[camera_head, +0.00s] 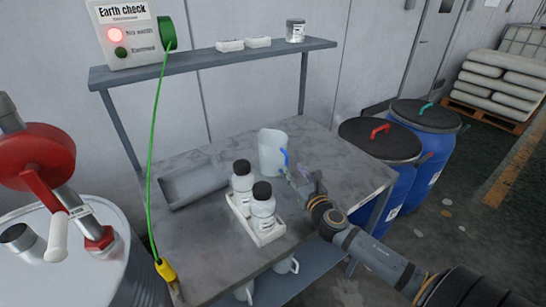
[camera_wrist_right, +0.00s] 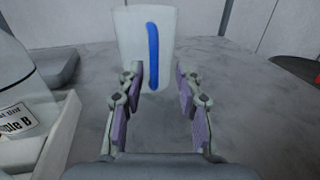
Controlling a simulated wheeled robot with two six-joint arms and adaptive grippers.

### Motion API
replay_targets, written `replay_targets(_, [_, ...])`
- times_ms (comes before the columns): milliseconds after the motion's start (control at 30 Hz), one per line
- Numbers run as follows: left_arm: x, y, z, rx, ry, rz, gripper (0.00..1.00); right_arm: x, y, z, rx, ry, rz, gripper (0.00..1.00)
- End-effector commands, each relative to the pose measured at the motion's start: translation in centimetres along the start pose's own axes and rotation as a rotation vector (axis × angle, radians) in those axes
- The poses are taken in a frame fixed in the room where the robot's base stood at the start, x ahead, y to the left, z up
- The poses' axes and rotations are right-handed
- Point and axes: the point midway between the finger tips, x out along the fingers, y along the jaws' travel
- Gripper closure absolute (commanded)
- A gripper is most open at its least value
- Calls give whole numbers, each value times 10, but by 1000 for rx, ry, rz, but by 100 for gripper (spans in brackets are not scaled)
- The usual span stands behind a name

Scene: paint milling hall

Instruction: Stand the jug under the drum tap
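The jug (camera_head: 271,153) is a white, translucent vessel with a blue handle, standing upright on the grey bench (camera_head: 330,160) near its back. In the right wrist view the jug (camera_wrist_right: 132,35) is straight ahead, its blue handle facing me. My right gripper (camera_head: 291,174) is at the handle side of the jug. In the wrist view its fingers (camera_wrist_right: 157,85) are apart, and the handle shows between them without visible contact. A steel drum (camera_head: 75,255) at the left carries a red fitting (camera_head: 38,155) with a white-handled crank; no tap outlet can be made out. My left gripper is not in view.
Two black-capped bottles (camera_head: 263,207) stand in a white tray (camera_head: 261,238) left of my right gripper. A grey tray (camera_head: 190,186) lies at the bench's left. A green cable (camera_head: 155,130) hangs to a yellow clamp (camera_head: 167,272). Blue barrels (camera_head: 435,145) stand right.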

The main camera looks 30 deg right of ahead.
Motion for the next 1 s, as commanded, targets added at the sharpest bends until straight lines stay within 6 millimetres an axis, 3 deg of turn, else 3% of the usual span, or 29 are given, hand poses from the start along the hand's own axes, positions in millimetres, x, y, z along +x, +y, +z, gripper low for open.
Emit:
replay_targets(233, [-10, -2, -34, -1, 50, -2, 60, 15, 3, 5, 7, -2, -3, 65])
replay_targets(467, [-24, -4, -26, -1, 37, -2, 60, 50, 8, 6, 3, 0, 0, 65])
replay_targets(733, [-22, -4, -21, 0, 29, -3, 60, 53, 8, 3, 0, 2, 2, 65])
replay_targets(1000, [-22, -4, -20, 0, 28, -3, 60, 53, 8, 3, 0, 2, 2, 100])
